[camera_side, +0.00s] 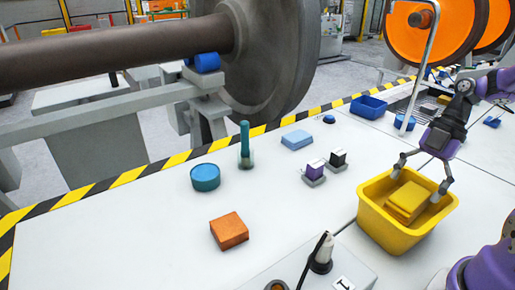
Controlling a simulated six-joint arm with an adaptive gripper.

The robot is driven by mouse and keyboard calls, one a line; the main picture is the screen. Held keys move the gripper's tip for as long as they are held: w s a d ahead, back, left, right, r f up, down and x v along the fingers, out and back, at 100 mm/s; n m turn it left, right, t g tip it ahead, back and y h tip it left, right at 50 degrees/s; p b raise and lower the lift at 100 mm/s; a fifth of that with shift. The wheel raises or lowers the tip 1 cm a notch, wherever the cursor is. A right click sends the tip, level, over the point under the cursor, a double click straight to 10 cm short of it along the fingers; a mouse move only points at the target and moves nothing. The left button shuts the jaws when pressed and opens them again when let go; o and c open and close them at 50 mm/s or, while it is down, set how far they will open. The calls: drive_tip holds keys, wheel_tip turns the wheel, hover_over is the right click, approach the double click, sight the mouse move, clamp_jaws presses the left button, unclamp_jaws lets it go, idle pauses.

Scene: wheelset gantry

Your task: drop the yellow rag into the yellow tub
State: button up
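The yellow tub (385,236) stands on the white table at the right. The yellow rag (407,202) is a folded block and shows inside the tub's opening, below its rim line. My gripper (417,184) is over the tub, pointing down, with its two fingers spread wide. One fingertip is near the tub's back rim and the other near its right side. The rag shows between and just below the fingertips, and I see no finger closed on it. The tub's floor under the rag is mostly hidden.
An orange block (229,231), a teal round tin (205,177), a teal bottle (245,146) and a light blue block (297,139) stand left of the tub. A blue bin (368,107) is behind.

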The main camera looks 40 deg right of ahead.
idle(0.4)
wheel_tip(320, 180, up, 5)
drive_tip(key=shift+r, duration=0.2)
drive_tip(key=shift+w+a+r, duration=0.1)
drive_tip(key=shift+w+r, duration=0.15)
drive_tip(key=shift+r, duration=0.05)
drive_tip(key=w+a+f+m+t, duration=0.1)
drive_tip(key=w+a+f+m, duration=0.1)
drive_tip(key=w+a, duration=0.8)
drive_tip(key=w+a+f+m+t, duration=0.2)
drive_tip(key=w+a+m, duration=0.2)
drive_tip(key=w+a, duration=0.6)
drive_tip(key=shift+w+a+f+h, duration=0.35)
drive_tip(key=shift+w+a+h, duration=0.05)
drive_tip(key=shift+w, duration=0.65)
